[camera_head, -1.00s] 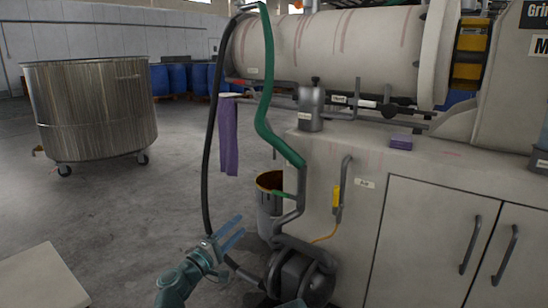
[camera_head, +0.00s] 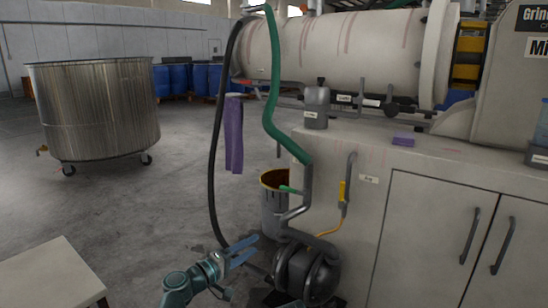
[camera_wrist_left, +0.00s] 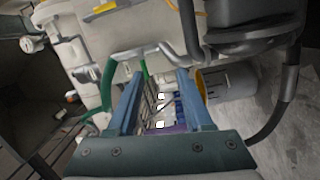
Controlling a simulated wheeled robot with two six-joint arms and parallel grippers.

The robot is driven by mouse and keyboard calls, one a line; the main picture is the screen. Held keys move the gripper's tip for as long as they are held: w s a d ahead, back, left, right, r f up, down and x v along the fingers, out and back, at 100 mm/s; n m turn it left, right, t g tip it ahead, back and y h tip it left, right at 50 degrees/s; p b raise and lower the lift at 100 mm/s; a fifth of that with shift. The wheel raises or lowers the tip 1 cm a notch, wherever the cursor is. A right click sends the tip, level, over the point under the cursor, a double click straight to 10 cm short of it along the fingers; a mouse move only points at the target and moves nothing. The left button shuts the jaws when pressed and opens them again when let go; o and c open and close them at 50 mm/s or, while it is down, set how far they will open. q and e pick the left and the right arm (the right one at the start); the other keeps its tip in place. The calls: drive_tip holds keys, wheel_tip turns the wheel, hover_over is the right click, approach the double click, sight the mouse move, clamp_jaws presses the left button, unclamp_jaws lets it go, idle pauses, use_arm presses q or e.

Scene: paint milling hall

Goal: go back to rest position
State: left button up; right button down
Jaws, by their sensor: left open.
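My left gripper (camera_head: 243,252) is at the bottom centre of the head view. Its two blue fingers are spread and point up and to the right, with nothing between them. It is in front of the machine, close to the dark pump (camera_head: 306,272) and the black hose (camera_head: 213,165). In the left wrist view the fingers of my left gripper (camera_wrist_left: 158,85) stand apart, with pipes and a pail (camera_wrist_left: 228,82) beyond them. My right gripper does not show in either view.
The grinding machine's cabinet (camera_head: 430,235) fills the right. A pail (camera_head: 274,205) and green hose (camera_head: 273,90) are by its left end. A steel vat (camera_head: 95,110) stands back left. A pale tabletop (camera_head: 45,280) is at lower left. Open floor lies between.

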use_arm(q)
drive_tip(key=s+f+m+g+y, duration=0.3)
drive_tip(key=s+f+g, duration=0.15)
drive_tip(key=f, duration=0.35)
drive_tip(key=s+f+m+g+y, duration=0.25)
drive_tip(key=s+f+g, duration=0.2)
drive_tip(key=f, duration=0.35)
drive_tip(key=s+a+f+m+g+y+p, duration=0.1)
drive_tip(key=s+a+f+g+y, duration=0.1)
drive_tip(key=s+a+y, duration=0.25)
drive_tip(key=s+a+f+m+g+y, duration=0.1)
drive_tip(key=s+a+f+y, duration=0.2)
drive_tip(key=s+a, duration=0.2)
drive_tip(key=s+d+r+m+g+y+p, duration=0.1)
drive_tip(key=s+d+r+m+p, duration=0.15)
drive_tip(key=d+r+p, duration=0.45)
drive_tip(key=s+d+r+m+p, duration=0.1)
drive_tip(key=s+d+r+p, duration=0.25)
drive_tip(key=r+p, duration=0.7)
wheel_tip(320, 180, up, 36)
drive_tip(key=p, duration=3.6)
drive_tip(key=shift+w+r, duration=0.2)
drive_tip(key=shift+w, duration=0.25)
